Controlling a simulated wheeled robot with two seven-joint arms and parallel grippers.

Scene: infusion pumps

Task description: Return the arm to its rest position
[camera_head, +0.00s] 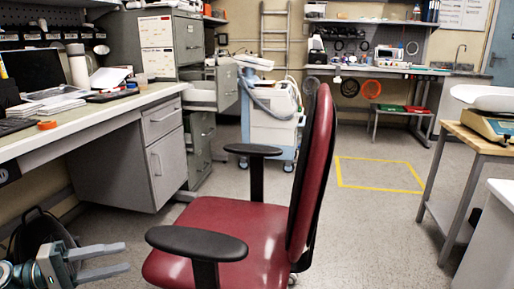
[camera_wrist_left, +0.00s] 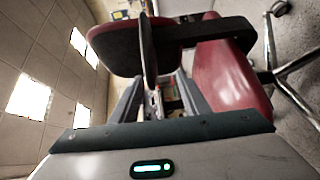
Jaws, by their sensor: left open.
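My left gripper (camera_head: 98,262) shows at the lower left of the head view, low beside the red chair (camera_head: 232,226). Its two fingers are spread apart with nothing between them. The left wrist view shows the same gripper (camera_wrist_left: 157,97), with the chair's black armrest (camera_wrist_left: 190,42) and red seat (camera_wrist_left: 222,78) beyond the fingers. I cannot tell how near the fingers are to the chair. My right gripper is in neither view.
A desk (camera_head: 95,116) with papers and a laptop runs along the left. A cart (camera_head: 272,122) stands behind the chair. A wooden table with a scale (camera_head: 492,122) is at the right. Open floor (camera_head: 372,228) with a yellow-taped square lies between chair and table.

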